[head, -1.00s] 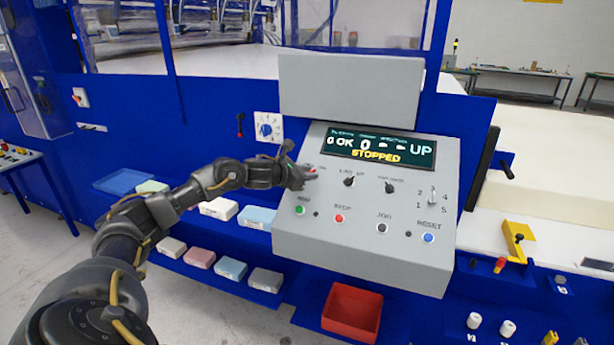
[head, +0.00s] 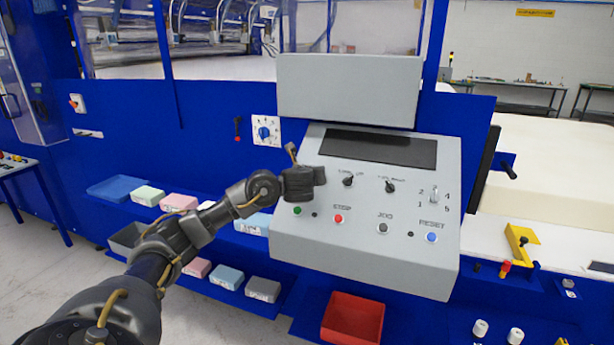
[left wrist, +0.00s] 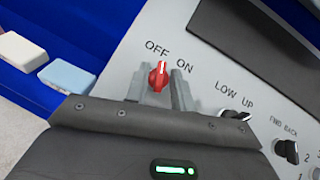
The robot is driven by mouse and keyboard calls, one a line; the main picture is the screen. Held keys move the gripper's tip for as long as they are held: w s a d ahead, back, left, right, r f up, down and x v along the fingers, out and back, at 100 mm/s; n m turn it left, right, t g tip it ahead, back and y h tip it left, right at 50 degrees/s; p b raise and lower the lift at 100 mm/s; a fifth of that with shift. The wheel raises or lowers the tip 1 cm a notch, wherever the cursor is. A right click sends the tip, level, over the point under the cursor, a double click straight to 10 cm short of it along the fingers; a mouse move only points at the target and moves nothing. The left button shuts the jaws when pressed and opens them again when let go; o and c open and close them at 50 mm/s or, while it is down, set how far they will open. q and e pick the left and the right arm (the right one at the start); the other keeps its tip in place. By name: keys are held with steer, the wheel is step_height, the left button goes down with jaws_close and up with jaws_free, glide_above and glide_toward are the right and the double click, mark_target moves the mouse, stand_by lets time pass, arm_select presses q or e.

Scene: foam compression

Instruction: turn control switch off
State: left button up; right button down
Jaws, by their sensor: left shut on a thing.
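The red control switch (left wrist: 158,76) sits on the grey control panel (left wrist: 215,60), below the OFF and ON labels in the left wrist view. Its white mark points up towards the OFF label. My left gripper (left wrist: 159,88) is shut on the switch, with one finger on each side of it. In the head view my left gripper (head: 318,175) is at the panel's upper left and hides the switch. The panel's display (head: 380,148) is dark. My right gripper is not in view.
Two black selector knobs (head: 348,180) and (head: 390,186) are right of my gripper. Green (head: 297,210), red (head: 338,218), black and blue buttons line the panel below. Foam blocks (head: 262,289) lie on shelves at left. A red bin (head: 352,318) is below the panel.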

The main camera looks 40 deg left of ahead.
arm_select(q)
steer(key=shift+w+d+r+n+g+y+p, duration=0.1)
steer(key=shift+n+g+y+p, duration=0.15)
steer(key=shift+n+g+y, duration=0.75)
steer(key=shift+w+n+g+y+p, duration=0.15)
steer(key=shift+n+g, duration=0.35)
steer(key=shift+n, duration=1.1)
steer(key=shift+s, duration=0.1)
steer(key=o, duration=0.6)
steer(key=shift+o, duration=0.2)
steer(key=v, duration=1)
steer(key=shift+s+d, duration=0.2)
steer(key=shift+d, duration=0.1)
